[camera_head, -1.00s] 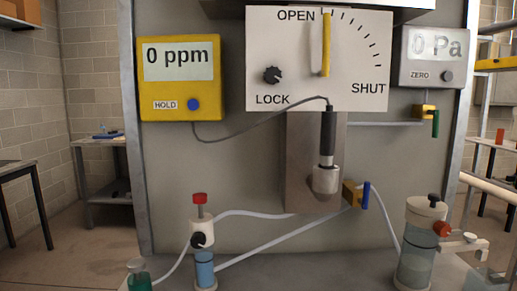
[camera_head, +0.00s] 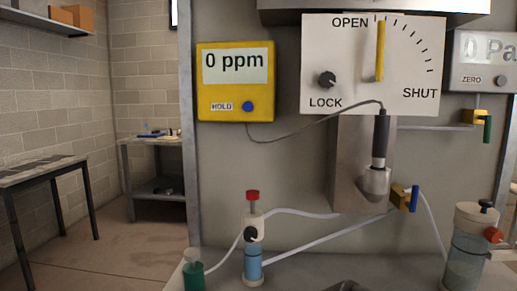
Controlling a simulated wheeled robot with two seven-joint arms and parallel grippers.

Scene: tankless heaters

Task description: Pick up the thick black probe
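The thick black probe (camera_head: 381,140) stands upright in a metal holder (camera_head: 375,187) on the front of the grey panel. A thin dark cable runs from its top to the yellow meter (camera_head: 235,82), which reads 0 ppm. The lower end of the probe is hidden in the holder. Neither of my grippers can be made out in view. A small dark shape cut off at the bottom edge is too little to identify.
A white dial plate (camera_head: 372,62) with a yellow lever is above the probe. A blue-handled valve (camera_head: 405,197) is just right of the holder. A red-topped column (camera_head: 253,240), a green bottle (camera_head: 194,272) and a clear vessel (camera_head: 467,250) stand below, with pale hoses between.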

